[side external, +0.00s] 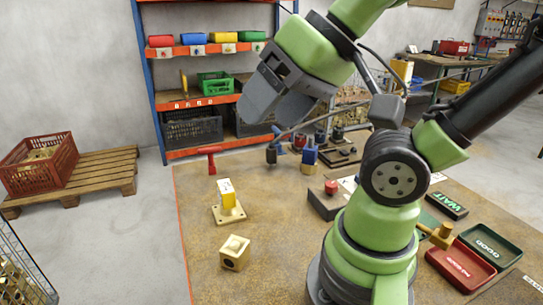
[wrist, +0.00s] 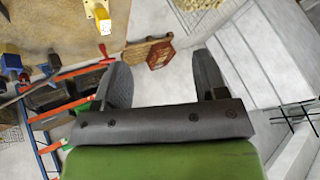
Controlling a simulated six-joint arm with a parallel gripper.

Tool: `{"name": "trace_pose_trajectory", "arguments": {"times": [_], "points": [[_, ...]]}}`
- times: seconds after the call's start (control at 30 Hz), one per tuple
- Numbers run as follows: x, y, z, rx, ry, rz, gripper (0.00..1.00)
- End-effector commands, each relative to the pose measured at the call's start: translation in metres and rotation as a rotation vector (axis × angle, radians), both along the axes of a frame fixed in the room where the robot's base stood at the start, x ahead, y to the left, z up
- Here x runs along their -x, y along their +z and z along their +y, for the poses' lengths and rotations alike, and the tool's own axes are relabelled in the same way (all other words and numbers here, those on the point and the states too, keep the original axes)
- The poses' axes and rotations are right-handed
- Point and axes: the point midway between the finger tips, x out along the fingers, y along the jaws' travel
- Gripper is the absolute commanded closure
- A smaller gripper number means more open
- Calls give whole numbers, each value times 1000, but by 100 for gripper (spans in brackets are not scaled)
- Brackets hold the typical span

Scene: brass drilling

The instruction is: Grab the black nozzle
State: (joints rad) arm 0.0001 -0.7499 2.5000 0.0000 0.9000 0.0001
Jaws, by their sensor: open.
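A small dark upright piece (side external: 271,155) stands near the far edge of the table in the side view and may be the black nozzle; it is too small to be sure. Blue parts show right behind it. My gripper (side external: 277,104) hangs in the air above and beyond the table's far side, higher than the dark piece and apart from it. In the wrist view my gripper (wrist: 163,78) has its two dark fingers wide apart with nothing between them. That view looks mostly past the table, and I cannot pick out the nozzle there for certain.
A yellow-topped brass fixture (side external: 228,202), a brass block (side external: 235,252) and a red tool (side external: 211,162) stand on the left of the table. A blue-topped brass piece (side external: 309,156) and a red-buttoned box (side external: 327,199) are nearby. A shelf rack (side external: 158,80) rises behind.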

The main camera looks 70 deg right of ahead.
Motion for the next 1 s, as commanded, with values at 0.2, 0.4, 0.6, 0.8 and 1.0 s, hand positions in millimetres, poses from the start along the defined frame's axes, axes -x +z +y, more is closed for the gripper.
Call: {"name": "trace_pose_trajectory", "arguments": {"times": [0.2, 0.4, 0.6, 0.8, 1.0], "points": [[0, 0, 0, 0, 0, 0, 36], [0, 0, 0, 0, 0, 0, 36], [-26, 7, -12, 37, -14, 19, 36], [-93, 8, -65, 126, -35, 67, 36], [-147, -22, -150, 202, -49, 122, 36]]}}
